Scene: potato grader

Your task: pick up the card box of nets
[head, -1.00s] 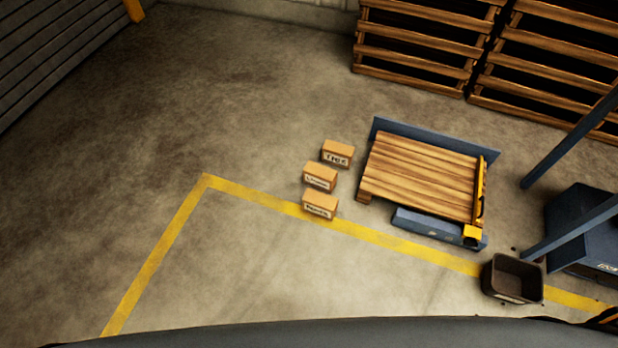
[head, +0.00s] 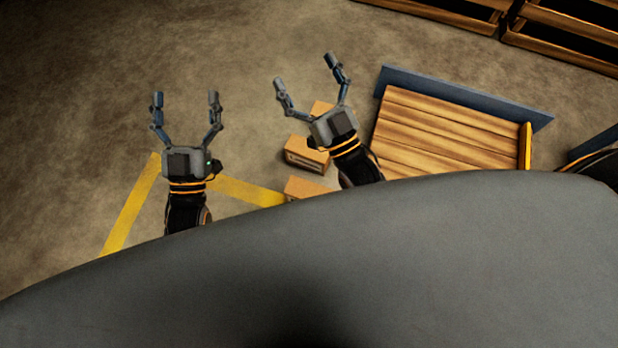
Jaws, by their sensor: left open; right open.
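Three small card boxes stand on the floor left of the pallet. The far box (head: 318,108) is mostly hidden behind my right gripper. The middle box (head: 306,154) shows its top and a label too small to read. The near box (head: 300,186) is cut off by my own grey body. I cannot tell from the labels which is the box of nets. My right gripper (head: 305,72) is open and empty, its fingers beyond the far box in the picture. My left gripper (head: 185,97) is open and empty over bare floor, left of the boxes.
A wooden pallet (head: 430,135) with a blue frame edge (head: 465,95) lies right of the boxes. Wooden racks (head: 560,45) stand at the back right. A yellow floor line (head: 130,210) runs near the boxes. The floor at left and back is clear.

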